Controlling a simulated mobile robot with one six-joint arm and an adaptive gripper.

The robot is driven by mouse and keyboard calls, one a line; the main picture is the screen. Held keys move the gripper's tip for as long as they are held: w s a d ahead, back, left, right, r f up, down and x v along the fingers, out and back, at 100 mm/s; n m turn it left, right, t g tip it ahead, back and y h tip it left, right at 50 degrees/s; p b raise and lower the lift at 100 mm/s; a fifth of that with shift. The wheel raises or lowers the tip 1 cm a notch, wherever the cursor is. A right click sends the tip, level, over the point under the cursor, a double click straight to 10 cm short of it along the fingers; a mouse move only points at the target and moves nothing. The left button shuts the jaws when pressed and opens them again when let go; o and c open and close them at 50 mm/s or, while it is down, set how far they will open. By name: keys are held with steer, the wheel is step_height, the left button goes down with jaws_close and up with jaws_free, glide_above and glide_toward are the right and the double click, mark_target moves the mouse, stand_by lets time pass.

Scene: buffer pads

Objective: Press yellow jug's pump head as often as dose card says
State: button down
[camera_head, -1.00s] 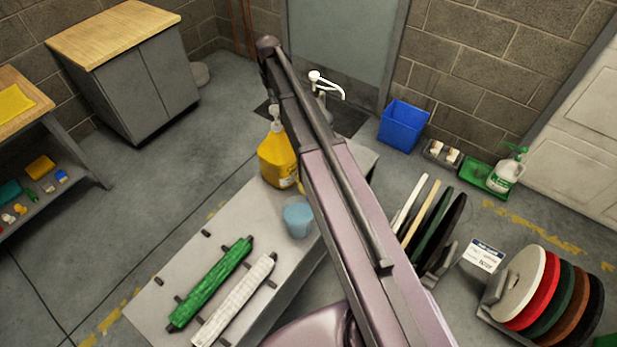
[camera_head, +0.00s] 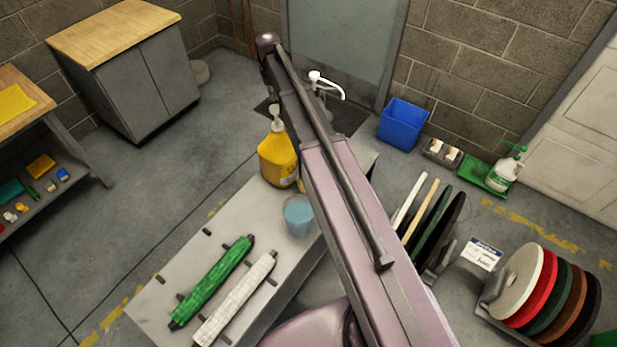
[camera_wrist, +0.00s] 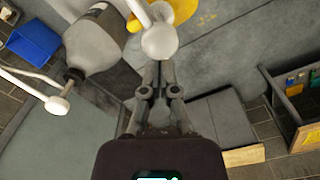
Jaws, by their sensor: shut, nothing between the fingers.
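The yellow jug (camera_head: 277,160) with a white pump head (camera_head: 275,113) stands at the far end of the low grey bench. In the wrist view its white pump head (camera_wrist: 160,42) lies just past my fingertips, with a bit of the yellow jug (camera_wrist: 183,10) behind it. My gripper (camera_wrist: 160,68) is shut and empty at the pump head; I cannot tell whether it touches.
A blue cup (camera_head: 298,216) stands near the yellow jug. A grey jug (camera_wrist: 96,42) with a white spout (camera_head: 327,84) is close behind my arm. Green (camera_head: 212,282) and white (camera_head: 236,300) rolls lie on the bench (camera_head: 160,300). A blue bin (camera_head: 403,124) stands by the wall.

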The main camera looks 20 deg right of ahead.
steer(key=shift+r+p, duration=1.7)
steer(key=shift+r, duration=0.25)
steer(key=s+f+b, duration=0.3)
steer(key=s, duration=1.1)
steer(key=s+f+m+b, duration=0.1)
steer(key=s+f+b, duration=0.2)
steer(key=s, duration=1.2)
steer(key=shift+f, duration=0.1)
